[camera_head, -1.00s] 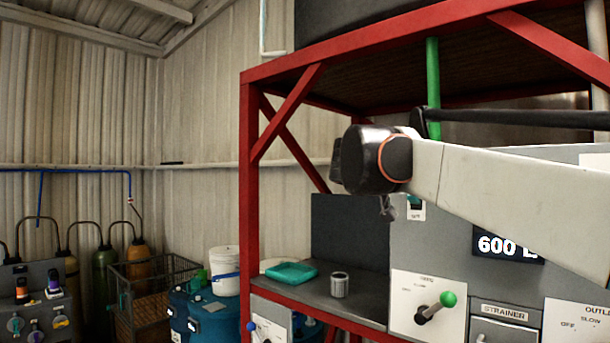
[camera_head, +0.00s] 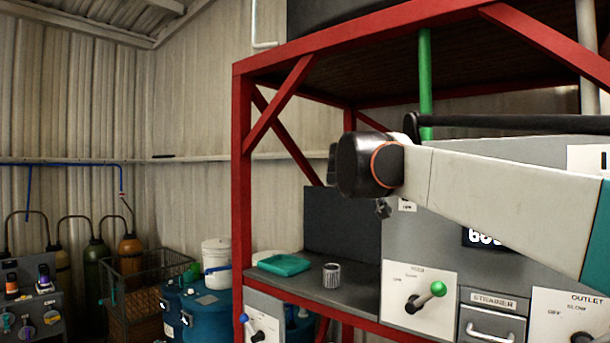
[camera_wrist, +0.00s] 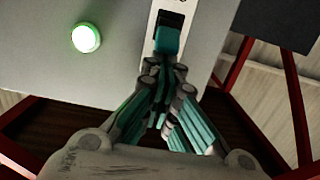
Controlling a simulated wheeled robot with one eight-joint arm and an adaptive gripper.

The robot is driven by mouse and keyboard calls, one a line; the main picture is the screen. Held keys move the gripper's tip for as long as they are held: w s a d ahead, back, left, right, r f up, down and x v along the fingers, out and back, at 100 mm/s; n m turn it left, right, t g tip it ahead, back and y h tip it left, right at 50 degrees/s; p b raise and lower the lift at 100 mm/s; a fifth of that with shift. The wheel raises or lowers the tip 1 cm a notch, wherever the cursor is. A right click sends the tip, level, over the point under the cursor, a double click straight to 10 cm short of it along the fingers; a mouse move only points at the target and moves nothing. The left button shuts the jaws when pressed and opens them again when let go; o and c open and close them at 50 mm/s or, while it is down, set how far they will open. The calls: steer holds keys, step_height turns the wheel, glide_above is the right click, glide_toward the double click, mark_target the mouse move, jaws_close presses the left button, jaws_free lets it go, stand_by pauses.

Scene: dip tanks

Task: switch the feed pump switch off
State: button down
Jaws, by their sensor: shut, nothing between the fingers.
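The feed pump switch looks to be the teal rocker (camera_wrist: 167,38) in a black recess on a white plate, at the top middle of the wrist view. Its label is cut off at the top edge, and I cannot read its position. My gripper (camera_wrist: 168,84) is shut and empty, its fingertips just below the rocker in that view. I cannot tell whether they touch it. In the head view my gripper (camera_head: 383,208) hangs small below my wrist, beside the lower part of the white switch plate (camera_head: 407,205); the rocker is hidden there behind my arm.
A lit green lamp (camera_wrist: 86,37) is left of the switch. Below on the grey panel are a green-knobbed lever (camera_head: 437,289) and a strainer drawer (camera_head: 491,327). A grey cup (camera_head: 332,275) and teal tray (camera_head: 284,265) stand on the shelf. A red frame (camera_head: 242,180) surrounds this.

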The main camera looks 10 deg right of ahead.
steer(key=shift+s+a+f+t+h+b, duration=0.25)
steer(key=shift+s+t+h+b, duration=0.1)
steer(key=shift+b, duration=0.2)
steer(key=f+t+h+b, duration=0.1)
steer(key=b, duration=0.1)
steer(key=s+a+f+t+h+b, duration=0.1)
steer(key=h+b, duration=0.1)
steer(key=b, duration=0.1)
steer(key=shift+f+t, duration=0.15)
steer(key=shift+t, duration=0.1)
steer(key=shift+a, duration=0.1)
